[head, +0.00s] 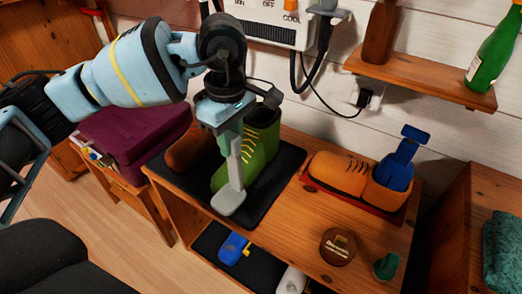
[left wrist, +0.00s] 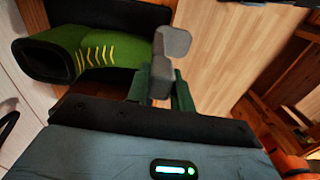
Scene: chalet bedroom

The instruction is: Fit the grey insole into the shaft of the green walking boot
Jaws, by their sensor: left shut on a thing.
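The green walking boot (head: 262,148), with yellow laces, stands upright on a black mat (head: 277,190). In the left wrist view the boot (left wrist: 95,48) appears on its side, its dark shaft opening at the left. My left gripper (head: 229,128) is shut on the grey insole (head: 231,198), which hangs down from the fingers, wide end lowest. In the head view the insole covers part of the boot. In the left wrist view the insole (left wrist: 172,43) sits between the fingers, apart from the shaft opening. My right gripper is not in view.
A brown boot (head: 186,152) stands behind on the mat. At right are an orange shoe (head: 340,172) with a blue piece (head: 392,172), a round tin (head: 338,247) and a small green item (head: 386,266). A wall dryer (head: 268,22) and bottle shelf (head: 425,78) are above.

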